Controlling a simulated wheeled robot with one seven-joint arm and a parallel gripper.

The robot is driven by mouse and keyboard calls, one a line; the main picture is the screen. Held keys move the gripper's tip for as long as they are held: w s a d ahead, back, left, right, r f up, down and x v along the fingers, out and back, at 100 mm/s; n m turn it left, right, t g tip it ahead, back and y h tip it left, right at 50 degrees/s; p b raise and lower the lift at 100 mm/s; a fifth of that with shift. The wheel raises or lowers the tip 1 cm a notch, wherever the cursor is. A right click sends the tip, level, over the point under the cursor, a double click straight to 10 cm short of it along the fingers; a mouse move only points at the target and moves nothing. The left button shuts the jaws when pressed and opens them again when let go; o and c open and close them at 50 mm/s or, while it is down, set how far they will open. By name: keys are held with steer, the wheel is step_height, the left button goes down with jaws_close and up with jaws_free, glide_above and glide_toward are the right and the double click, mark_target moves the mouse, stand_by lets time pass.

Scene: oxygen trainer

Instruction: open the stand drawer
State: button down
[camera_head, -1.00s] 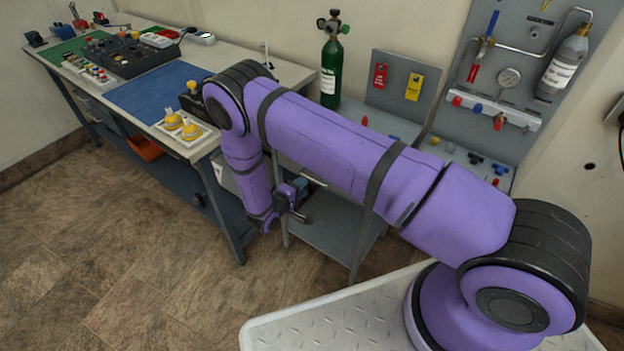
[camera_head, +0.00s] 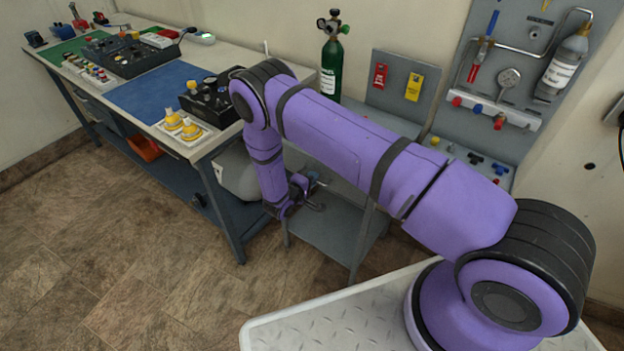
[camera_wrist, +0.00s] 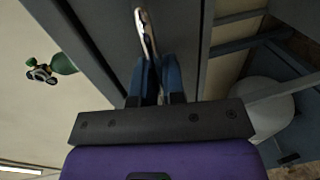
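The stand (camera_head: 325,222) is a grey unit with a lower shelf, right of the bench in the head view. My arm hides much of its drawer front there. In the wrist view the dark grey drawer front (camera_wrist: 185,25) fills the top middle, with a shiny metal handle (camera_wrist: 146,32) on it. My gripper (camera_wrist: 159,60) has two blue fingers pointing at the handle, with a narrow gap between them. The handle's near end lies at the fingertips; I cannot tell whether they touch it. In the head view my gripper (camera_head: 316,190) is beside the stand's front. The drawer looks shut.
A bench (camera_head: 228,133) with a blue mat (camera_head: 155,92) and control boxes stands to the left. A green cylinder (camera_head: 331,68) stands on the stand's top, near a grey panel (camera_head: 512,110) with gauge and valves. The floor in front is clear.

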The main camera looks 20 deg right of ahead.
steer(key=shift+a, duration=0.1)
steer(key=f+v, duration=0.2)
steer(key=v, duration=1.1)
steer(key=a+f+v, duration=0.1)
steer(key=f+v, duration=0.2)
steer(key=v, duration=1)
steer(key=shift+s+f, duration=0.2)
steer(key=shift+s, duration=0.15)
steer(key=c, duration=1.2)
jaws_free()
steer(key=v, duration=1)
steer(key=shift+s+a, duration=0.2)
steer(key=shift+a, duration=0.1)
